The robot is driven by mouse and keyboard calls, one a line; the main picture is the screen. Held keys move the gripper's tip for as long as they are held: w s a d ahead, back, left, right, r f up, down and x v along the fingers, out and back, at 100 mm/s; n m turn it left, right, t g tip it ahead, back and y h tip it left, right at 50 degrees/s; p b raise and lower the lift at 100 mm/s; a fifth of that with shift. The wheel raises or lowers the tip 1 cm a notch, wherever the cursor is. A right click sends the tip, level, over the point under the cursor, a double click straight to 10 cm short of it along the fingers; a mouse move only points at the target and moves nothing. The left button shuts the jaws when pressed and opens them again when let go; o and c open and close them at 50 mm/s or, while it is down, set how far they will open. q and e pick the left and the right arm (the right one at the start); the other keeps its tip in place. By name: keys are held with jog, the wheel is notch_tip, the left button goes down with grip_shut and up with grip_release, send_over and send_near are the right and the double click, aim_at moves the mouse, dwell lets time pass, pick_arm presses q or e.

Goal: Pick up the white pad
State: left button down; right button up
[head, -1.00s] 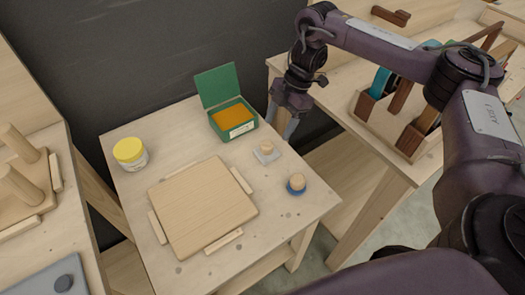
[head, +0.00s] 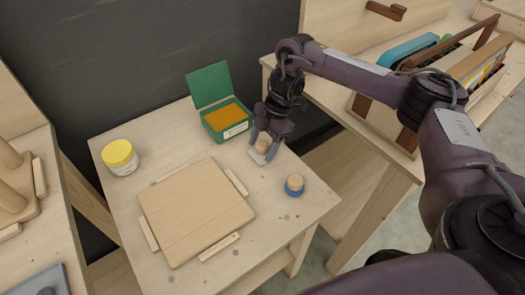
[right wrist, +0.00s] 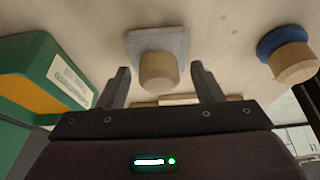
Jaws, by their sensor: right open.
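The white pad (head: 257,157) is a small pale square with a round wooden knob (head: 263,146) on top. It lies on the small table, right of the wooden board and in front of the green box. My right gripper (head: 266,142) is open and hangs over the pad from above, its fingers near the knob. In the right wrist view the pad (right wrist: 157,44) and its knob (right wrist: 158,72) show between and beyond the two open fingers (right wrist: 161,86). I cannot tell whether the fingers touch the knob. My left gripper is not in view.
A blue round pad with a wooden knob (head: 295,184) stands close on the right. The open green box (head: 215,130) is just behind. A square wooden board (head: 196,210) and a yellow-lidded jar (head: 120,158) are to the left. Bare table lies at the front right.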

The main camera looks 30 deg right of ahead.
aim_at(262, 144)
jog(key=c, duration=0.6)
notch_tip(262, 144, up, 20)
jog(key=p, duration=0.6)
jog(key=o, duration=0.4)
jog(key=c, duration=0.3)
